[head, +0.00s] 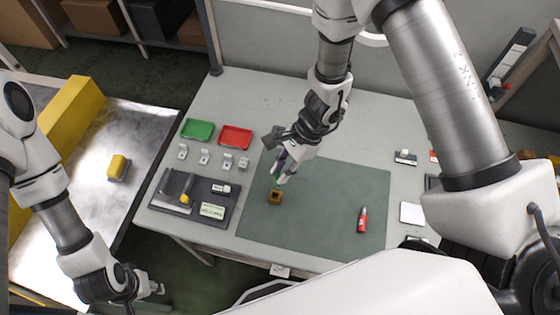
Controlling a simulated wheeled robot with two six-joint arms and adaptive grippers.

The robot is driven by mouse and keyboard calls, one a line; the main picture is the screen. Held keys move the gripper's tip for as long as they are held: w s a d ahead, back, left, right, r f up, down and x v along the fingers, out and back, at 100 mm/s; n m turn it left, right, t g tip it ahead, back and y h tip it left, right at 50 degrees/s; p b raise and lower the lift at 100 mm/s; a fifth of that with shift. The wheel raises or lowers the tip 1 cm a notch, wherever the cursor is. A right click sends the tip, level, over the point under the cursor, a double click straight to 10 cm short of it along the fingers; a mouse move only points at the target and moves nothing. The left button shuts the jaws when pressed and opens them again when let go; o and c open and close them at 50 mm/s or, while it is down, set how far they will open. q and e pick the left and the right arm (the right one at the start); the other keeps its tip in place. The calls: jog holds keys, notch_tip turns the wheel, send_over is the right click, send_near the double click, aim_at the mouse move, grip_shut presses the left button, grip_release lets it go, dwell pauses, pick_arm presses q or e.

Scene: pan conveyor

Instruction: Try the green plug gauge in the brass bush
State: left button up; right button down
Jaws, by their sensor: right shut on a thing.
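The brass bush (274,198), a small square block with a dark opening on top, sits on the green mat (330,180) near its left side. My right gripper (280,176) comes down from above and is shut on the green plug gauge (274,181). Only a little green shows between and below its fingers, just above the bush. I cannot tell whether the gauge touches the bush or has its tip in the opening. My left gripper (154,289) is low at the left, away from the table; its finger opening is too small to judge.
A green tray (198,130) and a red tray (235,136) stand at the back left, with several small metal pieces before them. A dark tray (225,222) with tools lies left of the mat. A red bottle (363,219) is on the mat's right part.

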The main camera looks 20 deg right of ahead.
jog(key=shift+a+r, duration=0.2)
jog(key=shift+a, duration=0.05)
jog(key=shift+s+a+f+b, duration=0.1)
jog(key=shift+a+f+b, duration=0.1)
jog(key=shift+f+b, duration=0.35)
jog(key=shift+d+f+b, duration=0.1)
jog(key=shift+f+b, duration=1)
jog(key=shift+f, duration=0.7)
jog(key=shift+b, duration=0.45)
jog(key=shift+f+b, duration=1.2)
jog(key=shift+r, duration=0.1)
dwell(1.0)
jog(key=shift+r+p, duration=2)
jog(key=shift+r, duration=0.95)
